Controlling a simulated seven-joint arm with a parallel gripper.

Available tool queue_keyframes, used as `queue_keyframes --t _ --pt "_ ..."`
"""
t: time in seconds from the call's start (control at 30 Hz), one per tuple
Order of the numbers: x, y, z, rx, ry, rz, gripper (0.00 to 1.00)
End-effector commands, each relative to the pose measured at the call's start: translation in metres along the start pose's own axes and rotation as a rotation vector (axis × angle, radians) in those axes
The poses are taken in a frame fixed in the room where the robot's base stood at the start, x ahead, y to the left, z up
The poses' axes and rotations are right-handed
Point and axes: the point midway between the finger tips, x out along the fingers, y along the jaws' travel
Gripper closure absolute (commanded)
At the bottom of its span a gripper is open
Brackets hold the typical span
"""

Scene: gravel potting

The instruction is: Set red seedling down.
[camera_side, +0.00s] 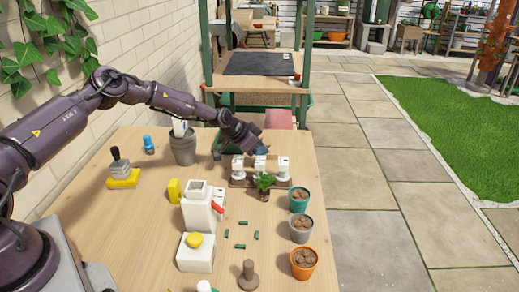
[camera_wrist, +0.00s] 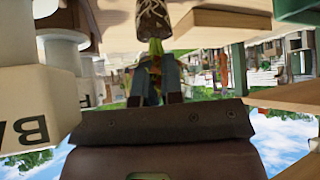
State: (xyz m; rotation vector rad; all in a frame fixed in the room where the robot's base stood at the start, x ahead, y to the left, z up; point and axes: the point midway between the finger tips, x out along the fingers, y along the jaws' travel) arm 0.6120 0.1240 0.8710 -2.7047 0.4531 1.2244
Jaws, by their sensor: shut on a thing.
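White blocks (camera_side: 260,164) on a brown rack (camera_side: 240,183) stand close beside my gripper. Teal (camera_side: 299,207), grey (camera_side: 301,238) and orange (camera_side: 304,272) pots line the right edge. A white dispenser (camera_side: 198,212) and small green pieces (camera_side: 240,246) lie nearer.

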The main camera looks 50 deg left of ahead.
Motion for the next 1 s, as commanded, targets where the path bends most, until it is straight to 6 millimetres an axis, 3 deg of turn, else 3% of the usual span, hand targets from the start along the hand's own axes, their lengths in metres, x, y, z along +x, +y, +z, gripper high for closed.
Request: queue_keyframes --t 0.3,0.33,0.43,0.77,1.0 --pt "0.002 0.000 0.002 0.000 0.001 0.000 1.00" --pt "0.002 0.000 0.001 0.001 0.001 0.000 0.88" --pt "0.002 0.000 0.001 0.001 0.001 0.000 0.67" --pt "-0.001 0.000 -0.001 0.001 0.001 -0.001 0.67" --pt "-0.033 -0.001 -0.001 0.003 0.001 -0.003 0.67"
